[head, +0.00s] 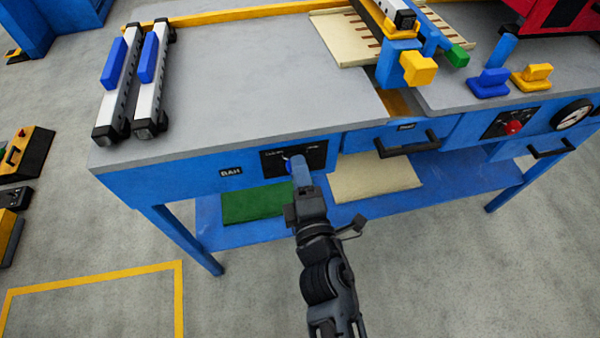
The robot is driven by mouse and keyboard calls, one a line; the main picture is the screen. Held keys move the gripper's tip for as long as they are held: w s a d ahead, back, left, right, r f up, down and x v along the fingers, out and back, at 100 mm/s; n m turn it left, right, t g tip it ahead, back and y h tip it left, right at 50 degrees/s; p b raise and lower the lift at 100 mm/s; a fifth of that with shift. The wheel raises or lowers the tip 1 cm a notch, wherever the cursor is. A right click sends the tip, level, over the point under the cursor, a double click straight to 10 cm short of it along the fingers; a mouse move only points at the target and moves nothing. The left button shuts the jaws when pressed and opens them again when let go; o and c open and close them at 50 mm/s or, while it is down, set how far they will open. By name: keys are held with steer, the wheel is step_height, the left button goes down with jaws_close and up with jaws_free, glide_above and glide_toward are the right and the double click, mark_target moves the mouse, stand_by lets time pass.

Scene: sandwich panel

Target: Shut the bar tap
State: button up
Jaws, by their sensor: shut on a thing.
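The bar tap (288,165) shows as a small blue piece on a black plate (316,152) in the front face of the blue bench, right of a small lettered label (231,172). My gripper (298,168) reaches up to the plate from below and is shut on the tap. The gripper covers most of the tap, so the angle of its handle cannot be told. Some small white lettering shows on the plate above it.
A drawer with a black handle (407,144) lies to the right, then a red knob (513,127) and a gauge (571,115). Green (252,204) and cream panels (375,174) lie on the lower shelf. Two blue-handled bars (150,85) lie on the bench top. The floor in front is clear.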

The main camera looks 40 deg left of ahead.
steer(key=shift+s, duration=0.1)
steer(key=o, duration=1)
steer(key=shift+o, duration=0.2)
steer(key=p+v, duration=0.2)
steer(key=v, duration=0.5)
steer(key=shift+s+d, duration=0.25)
